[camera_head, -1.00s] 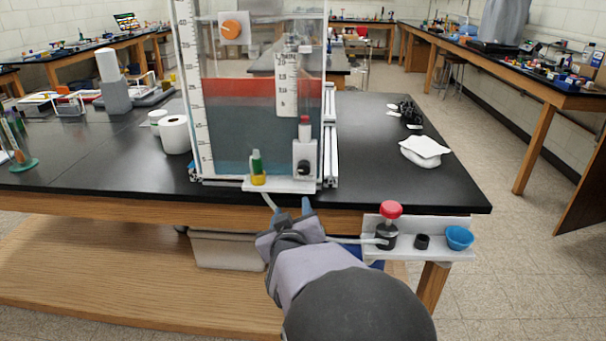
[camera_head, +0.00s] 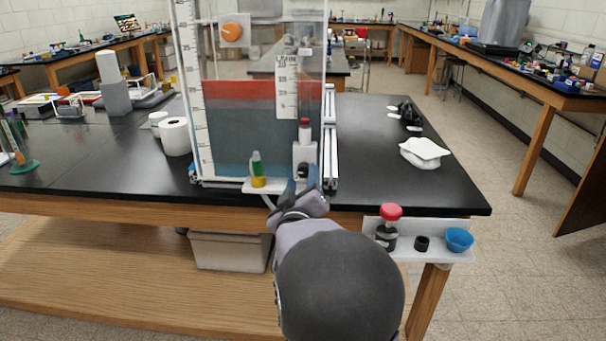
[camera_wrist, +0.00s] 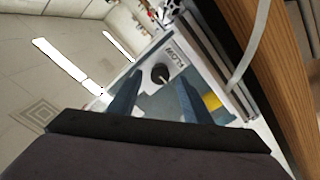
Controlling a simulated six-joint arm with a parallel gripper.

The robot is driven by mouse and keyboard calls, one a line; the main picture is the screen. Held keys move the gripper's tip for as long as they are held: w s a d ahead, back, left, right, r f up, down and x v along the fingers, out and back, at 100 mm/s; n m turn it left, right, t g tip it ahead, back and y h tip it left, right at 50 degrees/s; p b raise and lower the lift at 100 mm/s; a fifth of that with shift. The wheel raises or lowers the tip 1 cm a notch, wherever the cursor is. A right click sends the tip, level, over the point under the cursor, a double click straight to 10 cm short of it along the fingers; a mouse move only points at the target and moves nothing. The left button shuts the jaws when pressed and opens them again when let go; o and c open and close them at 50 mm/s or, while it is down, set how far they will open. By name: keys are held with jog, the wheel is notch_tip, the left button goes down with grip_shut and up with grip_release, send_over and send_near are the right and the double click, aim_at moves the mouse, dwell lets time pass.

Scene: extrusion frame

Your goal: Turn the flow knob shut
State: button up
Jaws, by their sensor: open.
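The flow knob (camera_wrist: 160,74) is small, round and black, with a pale line on its face. It sits on a light panel marked FLOW in the wrist view. In the head view the knob (camera_head: 302,169) shows low on the grey valve block at the tank's front right. My gripper (camera_head: 301,183) is open just in front of and below it, its blue fingers pointing toward the block. In the wrist view the knob appears between the two fingertips, beyond them; I see no contact.
The clear tank (camera_head: 237,130) holds a red layer over a dark blue one. A green and yellow fitting (camera_head: 257,170) stands left of the knob. An orange knob (camera_head: 231,32) is higher up. A white shelf (camera_head: 440,254) with a red-topped part is at the right.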

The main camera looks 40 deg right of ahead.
aim_at(304, 170)
jog(key=shift+x, duration=1.45)
jog(key=c, duration=1.1)
